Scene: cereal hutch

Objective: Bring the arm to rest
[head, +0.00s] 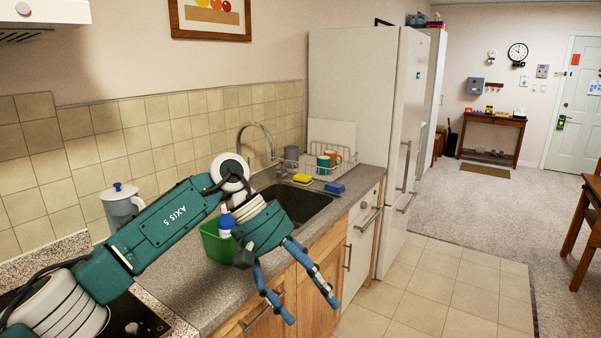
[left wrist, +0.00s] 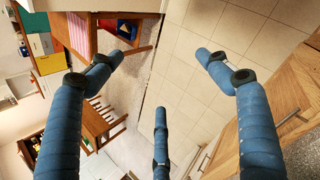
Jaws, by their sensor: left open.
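My left gripper (head: 312,311) hangs in front of the counter's front edge, beside the wooden cabinet doors, with its blue fingers spread and nothing between them. In the left wrist view the open fingers (left wrist: 165,80) show empty over the tiled floor (left wrist: 195,35). My green left arm reaches across the counter from the left. My right gripper does not show in either view.
The counter (head: 182,290) holds a green container (head: 215,243), a white-and-blue bottle (head: 226,222), a pitcher (head: 122,208), a sink (head: 300,203), sponges and a dish rack (head: 325,168). A fridge (head: 365,120) stands beyond. Floor at right (head: 440,290) is clear.

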